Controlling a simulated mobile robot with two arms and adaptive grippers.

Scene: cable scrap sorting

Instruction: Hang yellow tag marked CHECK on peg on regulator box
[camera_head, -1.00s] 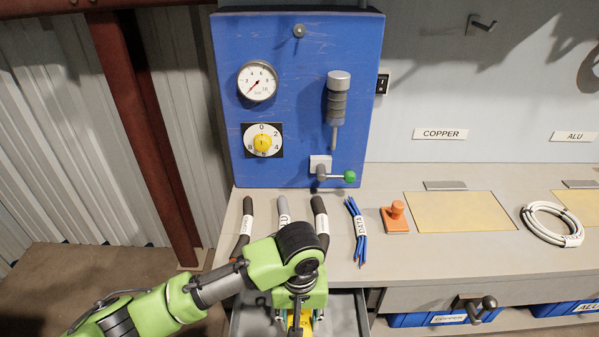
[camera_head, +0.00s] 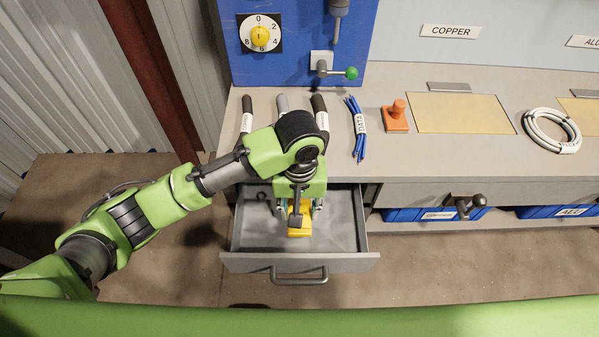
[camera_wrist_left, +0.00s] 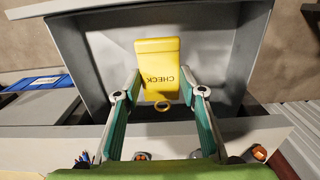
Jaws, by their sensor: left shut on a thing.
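The yellow tag (camera_head: 299,228) is in the open drawer (camera_head: 340,262), under my left gripper (camera_head: 298,212). In the left wrist view, the tag (camera_wrist_left: 158,65) reads CHECK upside down and has a ring at its near end. It sits between the fingertips of my left gripper (camera_wrist_left: 160,88), which is shut on it. Whether it touches the drawer floor is unclear. The blue regulator box (camera_head: 300,68) stands on the bench behind the drawer. Its upper part, with the peg, is outside the current head view. My right gripper is not in view.
Labelled cable pieces, including a blue bundle (camera_head: 357,128), lie on the bench behind the drawer. An orange stamp (camera_head: 396,117), a yellow mat (camera_head: 460,112) and a white coil (camera_head: 552,130) are to the right. A lever with a green knob (camera_head: 351,73) sticks out from the box.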

